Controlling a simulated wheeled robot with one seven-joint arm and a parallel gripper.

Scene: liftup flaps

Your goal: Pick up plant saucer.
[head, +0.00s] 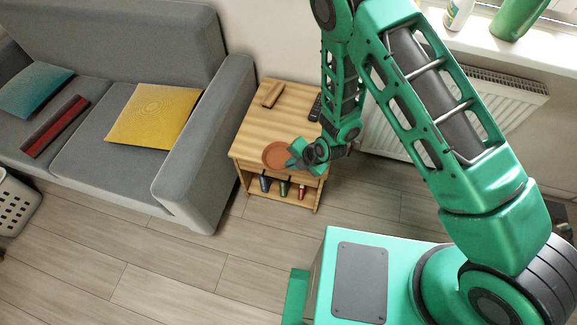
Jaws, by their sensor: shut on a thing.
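The plant saucer (275,155) is a round, shallow, terracotta-coloured dish. It shows at the front edge of the small wooden side table in the head view. My gripper (292,160) is shut on the saucer's right side. The fingertips are small here and partly hidden by the green wrist. I cannot tell whether the saucer rests on the tabletop or is slightly above it.
The wooden side table (262,117) holds a wooden block (272,93) and a dark remote (315,108). Several bottles (283,188) stand on its lower shelf. A grey sofa (195,165) is close on the left, a radiator (500,95) on the right. The front floor is open.

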